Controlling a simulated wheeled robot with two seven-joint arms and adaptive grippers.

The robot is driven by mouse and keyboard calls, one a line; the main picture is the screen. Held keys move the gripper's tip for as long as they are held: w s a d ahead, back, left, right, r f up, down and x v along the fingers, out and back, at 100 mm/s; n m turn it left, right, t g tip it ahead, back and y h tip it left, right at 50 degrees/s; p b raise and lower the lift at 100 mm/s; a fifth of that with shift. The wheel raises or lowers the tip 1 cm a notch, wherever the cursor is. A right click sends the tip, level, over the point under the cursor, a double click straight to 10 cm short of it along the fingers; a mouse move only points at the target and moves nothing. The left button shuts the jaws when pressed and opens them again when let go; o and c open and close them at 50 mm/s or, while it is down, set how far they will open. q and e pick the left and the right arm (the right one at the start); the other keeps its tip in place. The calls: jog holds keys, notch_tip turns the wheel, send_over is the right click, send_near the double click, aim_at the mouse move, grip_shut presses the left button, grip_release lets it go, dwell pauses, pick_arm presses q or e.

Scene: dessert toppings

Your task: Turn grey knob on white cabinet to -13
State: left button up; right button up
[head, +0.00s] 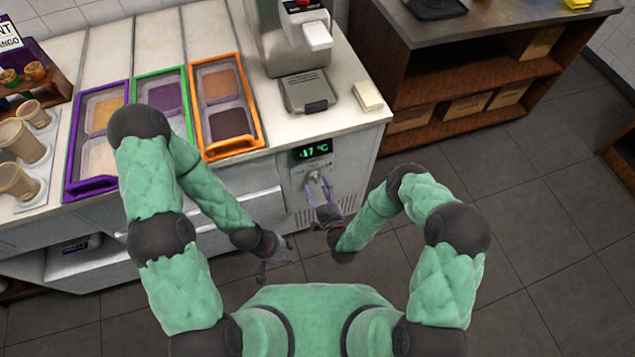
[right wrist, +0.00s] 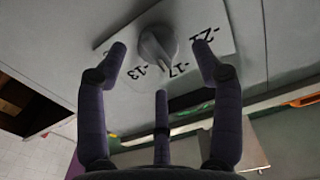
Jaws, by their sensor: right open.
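The grey knob (right wrist: 157,42) sits on a light dial plate marked -13, -17 and -21 in the right wrist view, the numbers upside down. Its ridge points toward the gap by -13 and -17. The white cabinet (head: 345,165) has a green display (head: 313,150) reading -17 °C above the knob. My right gripper (right wrist: 160,62) is open, with fingertips on either side of the knob and visible gaps to it. In the head view the right gripper (head: 318,196) is just below the knob. My left gripper (head: 276,258) hangs low before the cabinet, fingers spread, empty.
Purple, green and orange framed topping trays (head: 228,105) lie on the counter left of a dispensing machine (head: 295,40). Cups (head: 20,140) stand at far left. A brown shelf unit (head: 460,90) stands at back right. Floor at right is clear.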

aim_at(315, 177)
jog(key=shift+x, duration=1.3)
jog(key=shift+c, duration=0.3)
jog(key=c, duration=1.1)
jog(key=shift+o, duration=0.2)
